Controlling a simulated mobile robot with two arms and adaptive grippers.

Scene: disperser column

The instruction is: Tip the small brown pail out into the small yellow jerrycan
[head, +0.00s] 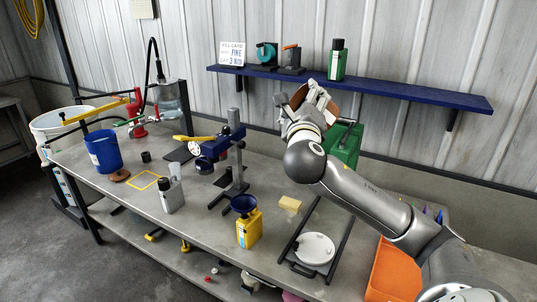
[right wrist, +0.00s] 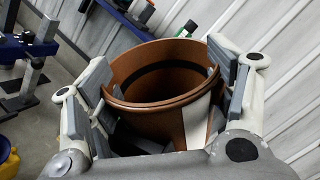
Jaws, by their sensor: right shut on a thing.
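The small brown pail (head: 324,102) is up in the air, well above the bench and in front of the wall shelf. My right gripper (head: 306,108) is shut on it. In the right wrist view the pail (right wrist: 150,72) sits between the two fingers, its round mouth showing and a dark band inside. Its contents cannot be made out. The small yellow jerrycan (head: 249,231) stands upright near the bench's front edge, with a dark blue funnel (head: 244,204) at its top. My gripper is above and to the right of it, apart. My left gripper is out of view.
A blue stand (head: 235,160) rises behind the jerrycan. A yellow sponge (head: 290,203), a white round lid (head: 315,248) in a dark frame and a green can (head: 345,145) are to the right. A grey bottle (head: 171,195) stands left. A blue shelf (head: 400,93) hangs behind.

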